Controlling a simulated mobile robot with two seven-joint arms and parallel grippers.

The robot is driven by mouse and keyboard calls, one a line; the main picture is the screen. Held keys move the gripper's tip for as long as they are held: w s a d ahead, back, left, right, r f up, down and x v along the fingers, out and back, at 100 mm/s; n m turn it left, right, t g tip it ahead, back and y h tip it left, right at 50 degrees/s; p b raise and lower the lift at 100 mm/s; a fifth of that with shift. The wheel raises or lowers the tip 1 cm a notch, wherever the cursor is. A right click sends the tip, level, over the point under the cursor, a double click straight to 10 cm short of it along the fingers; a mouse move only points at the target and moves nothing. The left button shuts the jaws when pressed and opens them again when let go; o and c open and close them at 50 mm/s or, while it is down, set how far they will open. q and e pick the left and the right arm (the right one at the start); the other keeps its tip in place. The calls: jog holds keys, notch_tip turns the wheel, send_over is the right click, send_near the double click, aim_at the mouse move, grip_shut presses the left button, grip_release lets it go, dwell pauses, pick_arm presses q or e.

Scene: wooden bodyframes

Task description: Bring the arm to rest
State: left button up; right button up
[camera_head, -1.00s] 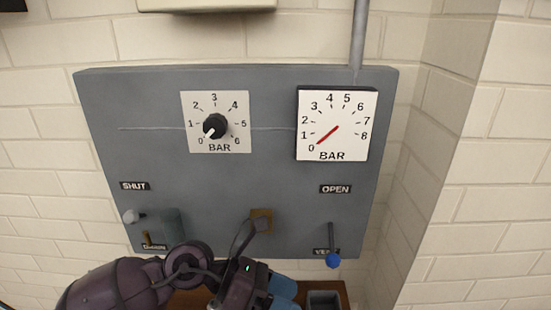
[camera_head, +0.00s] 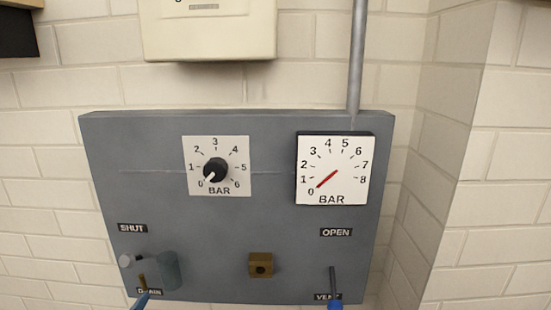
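Neither of my grippers shows in the head view now, and no arm link can be made out. The grey panel (camera_head: 230,235) hangs on the wall in the middle of the view. Its black dial knob (camera_head: 215,170) points near 0 on a 0 to 6 BAR scale. The gauge (camera_head: 345,155) to its right has a red needle near 0. A brass block (camera_head: 261,265) with a dark hole sits low on the panel, with nothing in front of it.
A grey cylinder (camera_head: 168,271) and a DRAIN label (camera_head: 149,292) are at the panel's lower left. A blue-tipped lever (camera_head: 334,285) hangs at VENT. A cream box (camera_head: 207,30) is above, and a grey pipe (camera_head: 358,60) rises at right. A brick wall projects at right.

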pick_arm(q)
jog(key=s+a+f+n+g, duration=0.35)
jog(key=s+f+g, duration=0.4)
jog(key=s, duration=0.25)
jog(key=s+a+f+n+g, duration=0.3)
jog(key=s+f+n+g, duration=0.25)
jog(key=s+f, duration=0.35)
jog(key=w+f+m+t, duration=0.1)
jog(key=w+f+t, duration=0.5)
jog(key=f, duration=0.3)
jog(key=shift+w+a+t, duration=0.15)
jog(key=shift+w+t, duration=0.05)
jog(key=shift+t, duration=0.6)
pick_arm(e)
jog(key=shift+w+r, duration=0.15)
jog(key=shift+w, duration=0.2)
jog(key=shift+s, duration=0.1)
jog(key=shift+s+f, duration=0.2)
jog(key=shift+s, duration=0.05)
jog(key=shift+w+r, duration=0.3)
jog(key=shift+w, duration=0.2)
